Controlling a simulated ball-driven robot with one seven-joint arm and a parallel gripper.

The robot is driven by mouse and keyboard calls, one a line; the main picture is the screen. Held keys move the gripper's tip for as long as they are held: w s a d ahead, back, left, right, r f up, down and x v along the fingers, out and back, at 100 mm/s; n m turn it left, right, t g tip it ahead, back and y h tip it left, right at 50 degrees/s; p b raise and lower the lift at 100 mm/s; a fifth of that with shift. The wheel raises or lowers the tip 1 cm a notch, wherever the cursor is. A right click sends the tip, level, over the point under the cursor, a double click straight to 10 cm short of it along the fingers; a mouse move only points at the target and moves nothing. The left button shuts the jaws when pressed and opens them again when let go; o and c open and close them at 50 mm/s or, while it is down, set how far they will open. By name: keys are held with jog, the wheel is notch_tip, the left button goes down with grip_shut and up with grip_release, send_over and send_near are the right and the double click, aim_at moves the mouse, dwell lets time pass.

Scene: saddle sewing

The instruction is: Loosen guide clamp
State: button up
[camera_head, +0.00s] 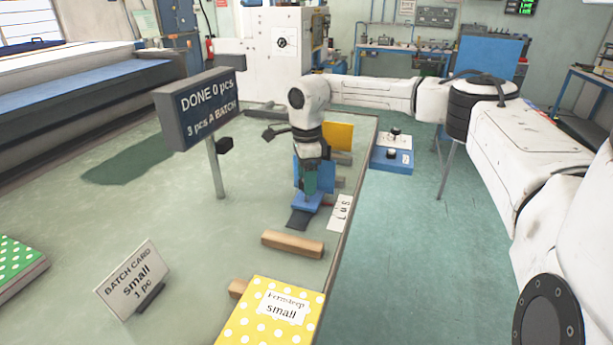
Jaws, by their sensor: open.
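My gripper (309,182) points down near the right edge of the green table. Its jaws are open, at a small blue block (308,203) that looks like the guide clamp. I cannot tell whether they touch it. A dark strip (299,220) sticks out in front of the block. A white scale plate (340,213) marked S, M and L lies to its right. A batch card (135,280) reading "small, 1 pc" stands at the front left. A yellow dotted book (255,328) labelled "Fernsteep small" lies at the front.
A wooden bar (292,244) lies in front of the blue block. A display on a post (214,165) reads "DONE 0 pcs, 3 pcs A BATCH". A green dotted book (18,258) is at the left. The table's middle is clear.

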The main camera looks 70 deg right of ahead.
jog(key=shift+r, duration=0.1)
notch_tip(320, 180, up, 11)
jog(key=b, duration=0.1)
jog(key=shift+f, duration=0.2)
jog(key=shift+s, duration=0.1)
dwell(0.6)
